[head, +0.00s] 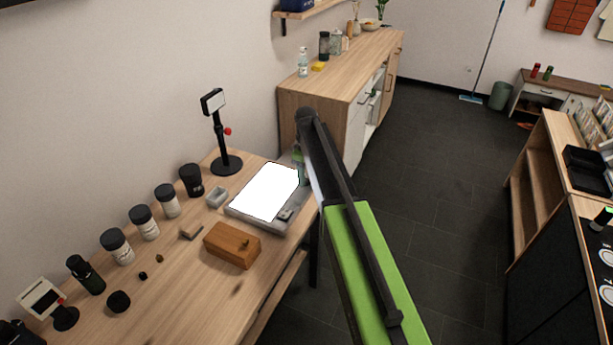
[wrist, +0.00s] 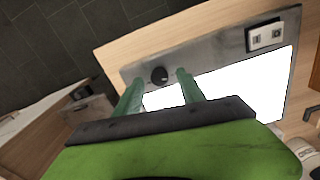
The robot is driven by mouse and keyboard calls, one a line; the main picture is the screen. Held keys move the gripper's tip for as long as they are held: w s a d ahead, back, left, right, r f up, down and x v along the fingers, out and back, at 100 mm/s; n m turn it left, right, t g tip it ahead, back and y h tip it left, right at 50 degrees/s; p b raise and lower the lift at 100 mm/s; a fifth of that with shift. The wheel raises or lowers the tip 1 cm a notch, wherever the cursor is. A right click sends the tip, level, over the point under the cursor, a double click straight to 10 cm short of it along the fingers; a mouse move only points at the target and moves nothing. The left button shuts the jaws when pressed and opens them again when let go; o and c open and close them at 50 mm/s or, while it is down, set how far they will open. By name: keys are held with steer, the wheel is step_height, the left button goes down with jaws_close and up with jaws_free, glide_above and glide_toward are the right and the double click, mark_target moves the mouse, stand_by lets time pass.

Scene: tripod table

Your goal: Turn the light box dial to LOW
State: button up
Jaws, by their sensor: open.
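The light box (head: 235,211) lies on the wooden table, a grey slab with a bright white lit panel (head: 265,193). In the wrist view its grey border (wrist: 205,55) carries a small round black dial (wrist: 159,75). The dial's setting and any labels are too small to read. My gripper (wrist: 160,78) is open, and its two green fingers appear on either side of the dial in the wrist view. I cannot tell how high the fingertips are above it. In the head view my arm hides the dial and most of the gripper at the box's far right corner.
A wooden box (head: 232,246), a small grey dish (head: 216,195), several dark-lidded jars and a black phone stand (head: 226,163) are nearby on the table. A wooden cabinet (head: 320,95) stands behind. Dark floor is open to the right.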

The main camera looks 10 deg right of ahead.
step_height(320, 180, up, 16)
steer(key=p, duration=1.5)
steer(key=shift+r, duration=0.15)
steer(key=s+f+m+b, duration=0.2)
steer(key=s+m, duration=0.2)
steer(key=s, duration=1)
steer(key=s+f+m+b, duration=0.1)
steer(key=s+m, duration=0.4)
steer(key=s, duration=0.9)
steer(key=shift+d+f+b, duration=0.25)
steer(key=shift+f+b, duration=0.15)
steer(key=shift+f, duration=0.1)
